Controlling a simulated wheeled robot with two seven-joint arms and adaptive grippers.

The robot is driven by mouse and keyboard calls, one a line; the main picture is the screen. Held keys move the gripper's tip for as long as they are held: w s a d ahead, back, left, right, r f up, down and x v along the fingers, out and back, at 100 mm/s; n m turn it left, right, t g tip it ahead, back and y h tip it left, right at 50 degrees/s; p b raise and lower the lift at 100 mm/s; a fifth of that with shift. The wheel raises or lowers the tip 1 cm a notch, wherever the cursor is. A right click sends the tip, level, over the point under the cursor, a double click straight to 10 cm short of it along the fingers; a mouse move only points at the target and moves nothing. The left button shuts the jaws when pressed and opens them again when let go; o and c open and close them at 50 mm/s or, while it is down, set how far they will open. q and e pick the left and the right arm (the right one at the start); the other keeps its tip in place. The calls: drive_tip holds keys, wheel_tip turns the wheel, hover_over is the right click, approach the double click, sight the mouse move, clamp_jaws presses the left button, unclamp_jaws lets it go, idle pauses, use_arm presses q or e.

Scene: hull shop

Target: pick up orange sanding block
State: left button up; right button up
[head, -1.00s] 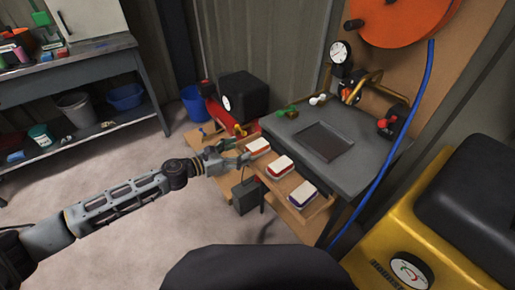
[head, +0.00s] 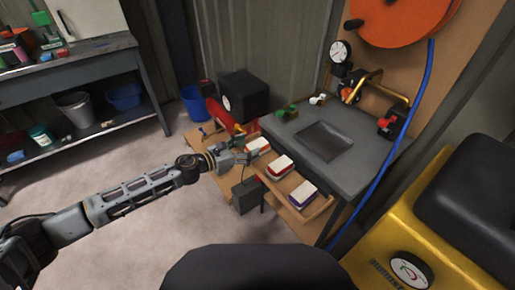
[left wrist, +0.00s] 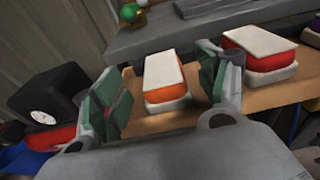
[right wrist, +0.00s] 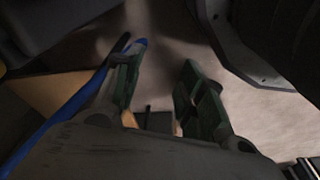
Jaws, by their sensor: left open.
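The orange sanding block (head: 255,150) has a white top and sits on the wooden shelf in front of the grey bench, in the head view. It shows larger in the left wrist view (left wrist: 164,72), with a white base. My left gripper (head: 241,157) is at its left side. In the left wrist view my left gripper (left wrist: 162,88) is open, with the block between and beyond its green-padded fingers; I see no clear contact. My right gripper (right wrist: 158,90) shows only in the right wrist view, open and empty, its fingers apart.
A red block (head: 280,168) and a purple block (head: 301,194) sit in the same row. A dark grey box (head: 246,196) stands in front of the shelf. A black box (head: 243,96) is behind. A blue hose (head: 395,135) hangs at the right.

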sight(255, 145)
use_arm(q)
drive_tip(key=shift+w+d+f, duration=0.15)
drive_tip(key=shift+w+d, duration=0.2)
drive_tip(key=shift+d, duration=0.15)
drive_tip(key=shift+w+d+f, duration=0.15)
drive_tip(key=shift+w+d, duration=0.1)
drive_tip(key=shift+d, duration=0.1)
drive_tip(key=shift+x, duration=1)
drive_tip(key=shift+w+d+f, duration=0.1)
drive_tip(key=shift+w+d, duration=0.1)
drive_tip(key=shift+d, duration=0.1)
use_arm(e)
drive_tip(key=shift+w+a+r, duration=0.1)
drive_tip(key=shift+w+r, duration=0.05)
drive_tip(key=shift+r, duration=0.35)
drive_tip(key=shift+w+a+r, duration=0.1)
drive_tip(key=shift+r, duration=0.35)
use_arm(q)
drive_tip(key=c, duration=1.1)
use_arm(e)
drive_tip(key=shift+s, duration=0.1)
drive_tip(key=shift+f, duration=0.1)
